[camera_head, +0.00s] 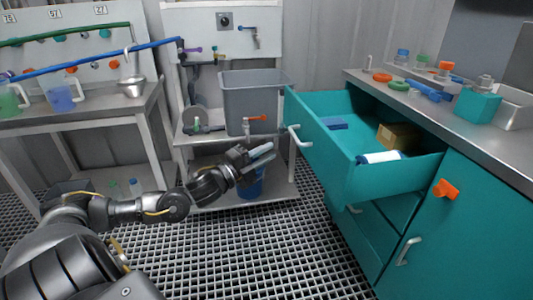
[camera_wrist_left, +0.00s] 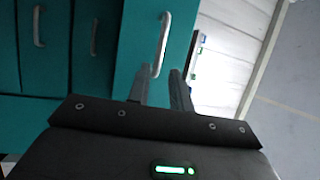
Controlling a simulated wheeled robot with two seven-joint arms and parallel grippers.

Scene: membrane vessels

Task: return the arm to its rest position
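My left arm comes in from the lower left in the head view and reaches out over the grated floor. Its gripper (camera_head: 262,155) is in front of the grey bin's stand, a little left of the open teal drawer (camera_head: 335,155). In the left wrist view the two fingers (camera_wrist_left: 160,82) are apart with nothing between them. The drawer's pale handle (camera_head: 300,136) is up and to the right of the gripper in the head view. A pale handle on a teal front (camera_wrist_left: 163,45) shows beyond the fingertips in the left wrist view. My right gripper is not in view.
The open drawer holds a brown box (camera_head: 398,136), a white-and-blue cylinder (camera_head: 379,157) and a blue item (camera_head: 333,123). A grey bin (camera_head: 252,99) stands on a shelf behind the gripper. A steel table (camera_head: 85,116) is at left. The floor grating (camera_head: 235,245) is clear.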

